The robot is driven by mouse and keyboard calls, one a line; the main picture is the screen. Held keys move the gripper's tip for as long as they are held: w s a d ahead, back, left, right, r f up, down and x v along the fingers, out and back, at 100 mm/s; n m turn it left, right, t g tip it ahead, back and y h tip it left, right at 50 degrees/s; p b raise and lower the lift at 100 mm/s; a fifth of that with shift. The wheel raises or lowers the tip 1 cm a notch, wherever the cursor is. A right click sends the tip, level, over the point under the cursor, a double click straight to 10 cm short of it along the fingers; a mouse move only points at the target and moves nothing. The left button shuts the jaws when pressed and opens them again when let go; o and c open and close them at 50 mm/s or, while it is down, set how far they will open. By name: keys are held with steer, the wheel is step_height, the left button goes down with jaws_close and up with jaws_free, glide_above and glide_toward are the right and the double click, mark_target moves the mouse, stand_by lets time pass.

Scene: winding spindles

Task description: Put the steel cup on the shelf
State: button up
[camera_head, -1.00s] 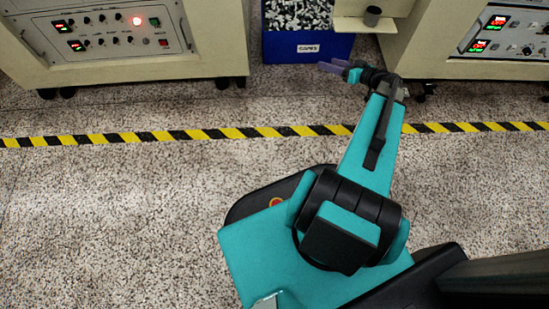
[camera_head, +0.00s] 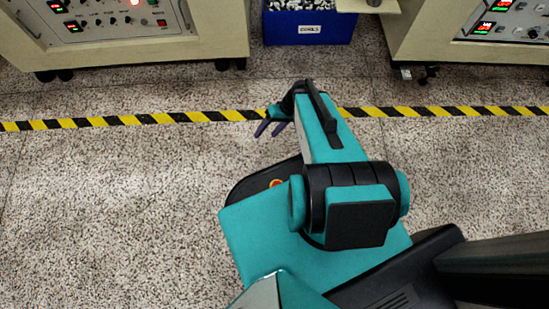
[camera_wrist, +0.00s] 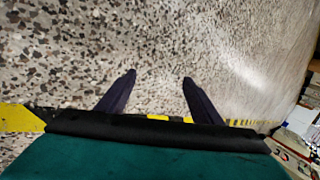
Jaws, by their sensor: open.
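A small dark grey cylinder (camera_head: 374,3), which looks like the steel cup, stands on a cream shelf (camera_head: 355,6) between the two machines. The top edge of the head view cuts off most of it. My gripper (camera_head: 268,131) is open and empty, its purple fingers pointing down over the floor by the striped tape, well apart from the shelf. In the wrist view my gripper (camera_wrist: 159,77) shows both fingers spread with only speckled floor between them. No cup shows in the wrist view.
A blue bin (camera_head: 308,30) with a white label stands on the floor beside the shelf. Cream machine cabinets stand at the left (camera_head: 130,48) and right (camera_head: 470,48). Yellow-black tape (camera_head: 150,118) crosses the floor. The floor in front is clear.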

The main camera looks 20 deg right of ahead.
steer(key=s+a+f+g, duration=0.1)
steer(key=s, duration=0.1)
steer(key=s+a+f+h, duration=0.1)
steer(key=s, duration=0.1)
steer(key=s+a+f+g+h, duration=0.1)
steer(key=s, duration=0.2)
steer(key=shift+a+g, duration=0.3)
steer(key=s+h, duration=0.1)
steer(key=s, duration=0.1)
steer(key=s+f+g+h, duration=0.1)
steer(key=s, duration=0.2)
steer(key=s+f+g+h, duration=0.1)
steer(key=s, duration=0.1)
steer(key=shift+s+a, duration=0.3)
steer(key=shift+s+d+h, duration=0.1)
steer(key=shift+s+h, duration=0.3)
steer(key=shift+h, duration=0.1)
